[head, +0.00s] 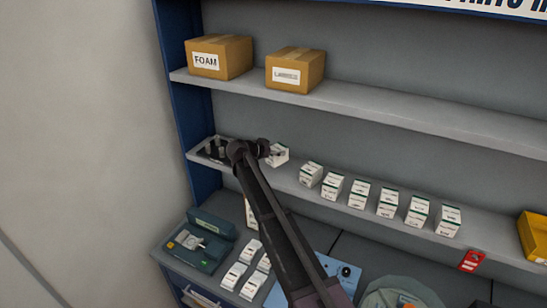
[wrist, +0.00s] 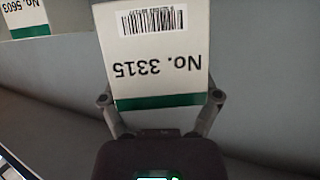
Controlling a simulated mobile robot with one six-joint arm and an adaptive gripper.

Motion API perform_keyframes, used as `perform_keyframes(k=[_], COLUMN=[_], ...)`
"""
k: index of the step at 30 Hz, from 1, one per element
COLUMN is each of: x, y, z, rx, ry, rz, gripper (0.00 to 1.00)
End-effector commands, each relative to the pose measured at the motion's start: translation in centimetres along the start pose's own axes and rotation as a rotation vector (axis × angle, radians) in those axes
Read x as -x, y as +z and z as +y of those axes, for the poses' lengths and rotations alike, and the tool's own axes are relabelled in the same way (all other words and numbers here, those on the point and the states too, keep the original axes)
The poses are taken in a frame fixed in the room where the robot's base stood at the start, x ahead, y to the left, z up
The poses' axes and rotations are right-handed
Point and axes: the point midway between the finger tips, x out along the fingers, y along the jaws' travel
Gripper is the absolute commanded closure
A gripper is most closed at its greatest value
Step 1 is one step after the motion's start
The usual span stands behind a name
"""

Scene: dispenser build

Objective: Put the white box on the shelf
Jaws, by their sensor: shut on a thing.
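My gripper (head: 264,150) is shut on a white box (head: 279,155) at the left part of the lower shelf (head: 495,241). In the wrist view the box (wrist: 160,60) sits between the two fingers (wrist: 160,100). It has a green band, a barcode and the label "No. 3315", which appears upside down. The box is at shelf height, left of the row of similar boxes. I cannot tell whether its base touches the shelf. My arm partly hides the box's left side in the head view.
Several white boxes (head: 360,194) stand in a row on the lower shelf. A dark tray (head: 207,152) is left of my gripper. Cartons (head: 219,57) stand on the upper shelf (head: 420,115). White boxes (head: 242,268) lie on the counter below. Another box (wrist: 25,16) shows at upper left in the wrist view.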

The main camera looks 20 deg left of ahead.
Motion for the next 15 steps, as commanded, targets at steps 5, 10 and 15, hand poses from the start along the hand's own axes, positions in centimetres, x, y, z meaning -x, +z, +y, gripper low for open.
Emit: perform_keyframes(k=[5,10,15], x=[0.0,-0.2,-0.8], y=[0.0,0.2,1.9], z=[-0.3,-1.8,-1.4], rx=[0.001,0.001,0.001], ry=[-0.001,-0.001,-0.001], rz=[0.001,0.001,0.001], gripper=[0.8,0.8,0.8])
